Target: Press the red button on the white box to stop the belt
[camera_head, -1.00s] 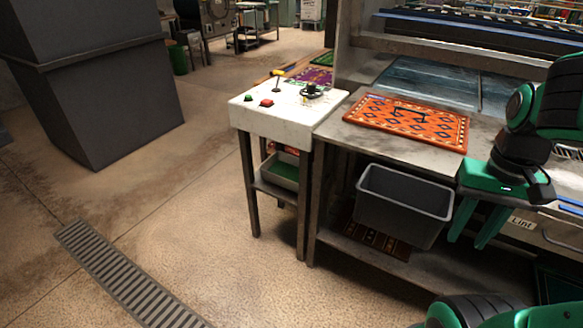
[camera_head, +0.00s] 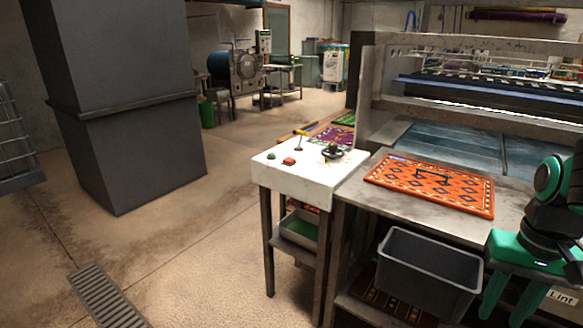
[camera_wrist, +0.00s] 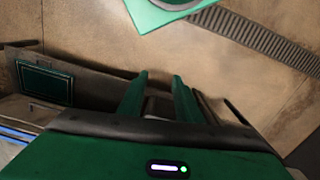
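The white box (camera_head: 312,184) stands on a dark-legged stand in the middle of the head view, left of the steel table. The red button (camera_head: 289,161) is on its top near the front left. A green button (camera_head: 271,155), a yellow-tipped lever (camera_head: 299,139) and a dark handwheel (camera_head: 335,153) are also on top. My gripper (camera_head: 503,312) is at the lower right, well right of the box, pointing down before the table. In the wrist view my gripper (camera_wrist: 158,80) shows two green fingers apart with nothing between them. The box and button are not in the wrist view.
An orange patterned rug (camera_head: 430,186) lies on the steel table (camera_head: 375,210). A grey bin (camera_head: 428,278) sits below, between the box and my gripper. A large dark column (camera_head: 125,125) stands at the left. The floor (camera_head: 215,255) left of the stand is clear.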

